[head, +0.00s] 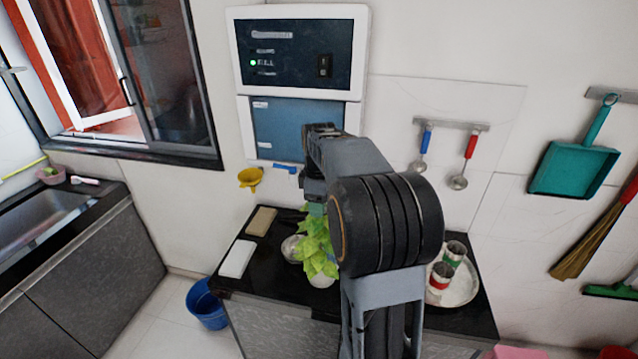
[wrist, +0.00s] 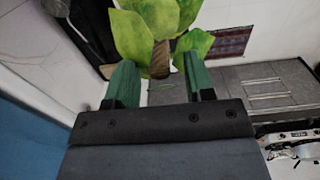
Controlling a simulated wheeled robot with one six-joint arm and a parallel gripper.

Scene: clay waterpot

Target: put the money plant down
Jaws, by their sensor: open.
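The money plant (head: 318,245) has yellow-green leaves and a white pot (head: 321,281). It appears upright on the black counter, partly hidden by my arm in the head view. In the wrist view its leaves (wrist: 148,30) and brown stem (wrist: 160,60) show just past my fingertips, while the pot is out of sight. My gripper (wrist: 159,82) is open, with one green finger on each side of the stem's line. I cannot tell whether either finger touches the plant. In the head view my gripper is mostly hidden behind my arm.
On the black counter (head: 262,283) lie a white block (head: 237,259) and a tan block (head: 261,221), left of the plant. A metal bowl (head: 291,248) is close beside it. A steel tray (head: 463,289) with cups stands right. A blue bucket (head: 207,305) is on the floor.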

